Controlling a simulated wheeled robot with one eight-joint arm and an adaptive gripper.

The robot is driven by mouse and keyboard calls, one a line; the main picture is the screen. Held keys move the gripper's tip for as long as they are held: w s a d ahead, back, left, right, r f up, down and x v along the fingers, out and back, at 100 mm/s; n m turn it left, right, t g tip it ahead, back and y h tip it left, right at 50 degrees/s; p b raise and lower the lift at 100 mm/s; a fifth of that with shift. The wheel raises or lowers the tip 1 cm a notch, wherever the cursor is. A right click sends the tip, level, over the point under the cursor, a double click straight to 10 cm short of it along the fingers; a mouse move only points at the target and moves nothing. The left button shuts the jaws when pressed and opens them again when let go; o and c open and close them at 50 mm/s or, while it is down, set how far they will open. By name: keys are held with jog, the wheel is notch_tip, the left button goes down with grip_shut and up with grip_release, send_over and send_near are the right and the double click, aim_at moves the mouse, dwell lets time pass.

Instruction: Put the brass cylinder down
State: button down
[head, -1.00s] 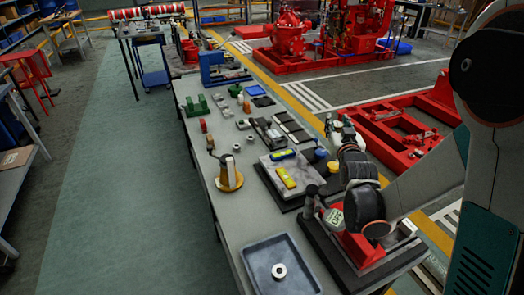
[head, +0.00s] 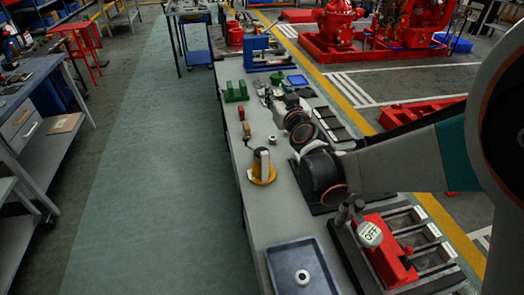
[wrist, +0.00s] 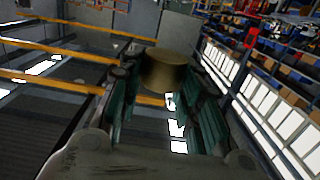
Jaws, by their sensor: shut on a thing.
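The brass cylinder (wrist: 165,72) is between the two teal-padded fingers of my gripper (wrist: 160,100) in the wrist view. In the head view my arm reaches in from the right over the bench (head: 262,225). Its gripper end (head: 270,97) is small there, and I cannot make out the cylinder in that view.
A blue-grey tray (head: 282,262) with a metal ring (head: 302,277) lies at the bench's near end. An orange-based tool (head: 263,172), a red block (head: 246,130) and green blocks (head: 236,92) stand along the left side.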

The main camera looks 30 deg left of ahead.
jog(key=s+a+y, duration=0.1)
jog(key=s+a, duration=0.1)
jog(key=a, duration=0.2)
jog(key=b, duration=0.5)
send_over(262, 161)
jog(key=w+a, duration=0.2)
jog(key=w, duration=0.2)
jog(key=shift+n+g, duration=0.4)
notch_tip(262, 161, down, 14)
jog(key=shift+w+a+f, duration=0.1)
jog(key=shift+w+f, duration=0.05)
jog(key=shift+f+b, duration=0.9)
jog(key=shift+f, duration=1.7)
jog(key=shift+r, duration=0.1)
jog(key=c, duration=1.6)
grip_release()
jog(key=shift+f, duration=0.2)
jog(key=o, duration=0.4)
jog(key=shift+r, duration=0.1)
jog(key=shift+o, duration=0.2)
